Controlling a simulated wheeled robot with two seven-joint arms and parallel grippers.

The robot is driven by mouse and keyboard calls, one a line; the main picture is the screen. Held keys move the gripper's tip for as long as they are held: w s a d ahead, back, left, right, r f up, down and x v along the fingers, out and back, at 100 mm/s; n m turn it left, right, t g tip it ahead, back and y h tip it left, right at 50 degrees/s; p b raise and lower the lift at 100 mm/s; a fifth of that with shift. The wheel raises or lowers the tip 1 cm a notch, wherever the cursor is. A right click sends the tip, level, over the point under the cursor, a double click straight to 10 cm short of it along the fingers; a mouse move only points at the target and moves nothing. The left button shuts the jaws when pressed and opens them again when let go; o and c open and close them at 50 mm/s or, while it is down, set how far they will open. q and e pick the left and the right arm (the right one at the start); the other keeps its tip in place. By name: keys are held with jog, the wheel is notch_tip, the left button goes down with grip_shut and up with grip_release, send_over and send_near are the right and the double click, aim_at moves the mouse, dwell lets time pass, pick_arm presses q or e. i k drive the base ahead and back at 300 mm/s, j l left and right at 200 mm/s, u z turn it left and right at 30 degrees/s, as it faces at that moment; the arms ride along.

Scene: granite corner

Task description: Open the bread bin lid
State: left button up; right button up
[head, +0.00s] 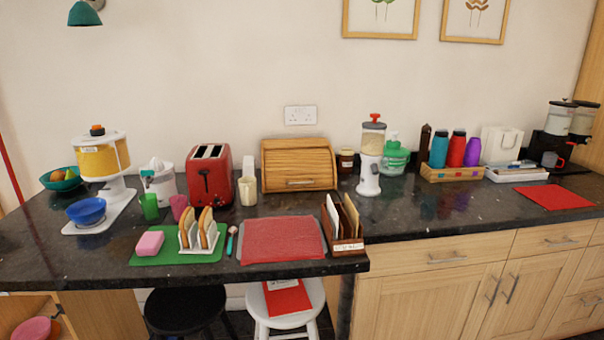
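The bread bin (299,164) is a wooden box on the dark counter against the back wall, near the middle of the head view. Its slatted roll-top lid (298,158) is down and looks closed. A metal handle (300,182) runs along the lower front of the lid. Neither of my grippers shows in the head view.
In front lie a red mat (281,239), a toast rack (199,232) and a letter holder (348,245). Bare counter (290,204) lies directly before the bin.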

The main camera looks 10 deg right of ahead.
aim_at(316, 161)
jog(key=i+l+u, duration=0.2)
jog(key=i+l, duration=0.15)
jog(key=l, duration=0.25)
jog(key=i+l+u, duration=0.1)
jog(key=l, duration=0.25)
jog(key=i+l+u, duration=0.1)
jog(key=i+l, duration=0.15)
jog(key=i+l+u, duration=0.1)
jog(key=l, duration=0.3)
jog(key=i+l, duration=0.15)
jog(key=l, duration=0.2)
jog(key=u, duration=0.05)
